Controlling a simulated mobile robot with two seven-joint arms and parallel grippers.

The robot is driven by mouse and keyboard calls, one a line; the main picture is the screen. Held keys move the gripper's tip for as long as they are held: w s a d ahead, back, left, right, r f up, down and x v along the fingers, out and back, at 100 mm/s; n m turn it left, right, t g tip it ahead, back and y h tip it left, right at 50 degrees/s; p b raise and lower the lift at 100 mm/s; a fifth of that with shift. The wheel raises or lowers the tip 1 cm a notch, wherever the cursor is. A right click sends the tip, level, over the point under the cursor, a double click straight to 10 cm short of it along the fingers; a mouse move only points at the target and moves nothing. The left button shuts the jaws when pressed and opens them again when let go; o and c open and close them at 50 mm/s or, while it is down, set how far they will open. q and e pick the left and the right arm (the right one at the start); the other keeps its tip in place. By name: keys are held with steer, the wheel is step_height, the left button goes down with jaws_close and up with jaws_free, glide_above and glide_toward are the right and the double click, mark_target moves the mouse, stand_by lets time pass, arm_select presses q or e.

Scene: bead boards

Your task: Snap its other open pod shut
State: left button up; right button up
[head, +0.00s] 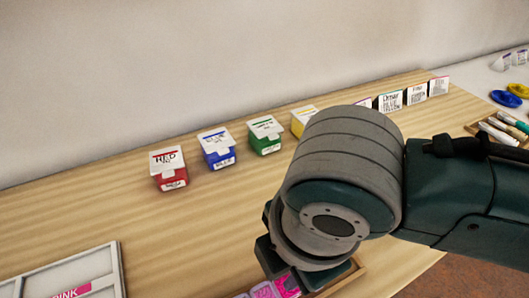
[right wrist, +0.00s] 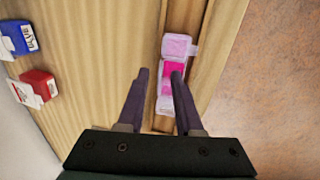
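A small strip of pods (right wrist: 175,46) with pink contents lies in a wooden tray in the right wrist view. Its far pod looks pale and translucent, with a flap jutting out to the right. Its middle pod shows bright pink, and the near end looks pale. I cannot tell for sure which lids are open. Part of the strip also shows at the bottom of the head view (head: 264,291). My right gripper (right wrist: 160,74) is open, its right finger over the strip and partly hiding it, its left finger over the wood. My left gripper is out of view.
Red (head: 170,169), blue (head: 217,148) and green (head: 265,136) labelled boxes stand in a row, a yellow one (head: 303,120) behind my arm. A white-framed tray labelled pink (head: 117,262) is at lower left. Markers (head: 499,131) lie at far right.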

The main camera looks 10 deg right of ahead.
jaws_close()
stand_by(1.2)
